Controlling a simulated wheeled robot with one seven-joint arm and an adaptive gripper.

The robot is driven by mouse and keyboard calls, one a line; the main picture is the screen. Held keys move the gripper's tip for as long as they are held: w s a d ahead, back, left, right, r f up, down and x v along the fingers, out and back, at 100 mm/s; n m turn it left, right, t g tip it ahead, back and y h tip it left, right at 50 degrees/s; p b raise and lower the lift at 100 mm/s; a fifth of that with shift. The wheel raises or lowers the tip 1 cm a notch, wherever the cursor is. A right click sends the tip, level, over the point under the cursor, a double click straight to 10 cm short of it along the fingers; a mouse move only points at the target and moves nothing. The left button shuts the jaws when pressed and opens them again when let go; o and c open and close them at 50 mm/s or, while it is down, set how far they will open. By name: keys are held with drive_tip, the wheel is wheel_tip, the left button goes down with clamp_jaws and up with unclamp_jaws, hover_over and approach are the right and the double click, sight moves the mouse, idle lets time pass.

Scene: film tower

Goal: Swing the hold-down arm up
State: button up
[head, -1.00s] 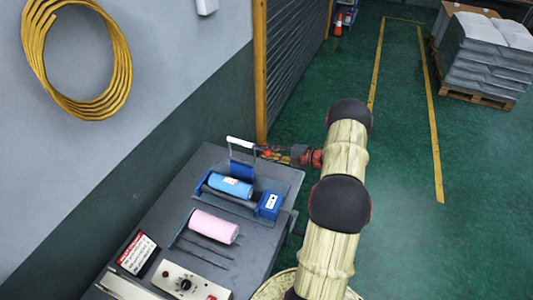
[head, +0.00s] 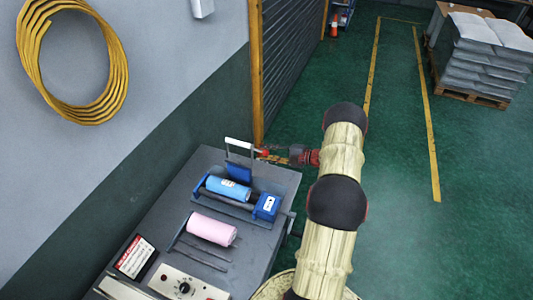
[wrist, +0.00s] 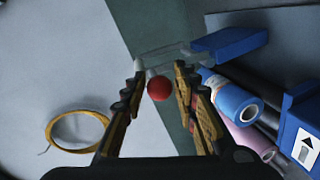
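The hold-down arm appears to be the blue frame with a white crossbar (head: 239,143) and blue plate (head: 238,174) at the back of the film unit, raised above the table. The plate also shows in the wrist view (wrist: 230,42). A red ball knob (wrist: 159,88) sits between my gripper's fingers (wrist: 159,70), beside the crossbar's end; I cannot tell how it is attached. My gripper (head: 266,154) is open around the knob, with a gap showing on each side. A blue roll (head: 229,188) lies in front of the plate.
The wall stands close at the left, with a yellow hose coil (head: 73,60).

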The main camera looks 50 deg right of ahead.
drive_tip(key=shift+o, duration=1.2)
drive_tip(key=shift+a, duration=0.1)
drive_tip(key=v, duration=1.2)
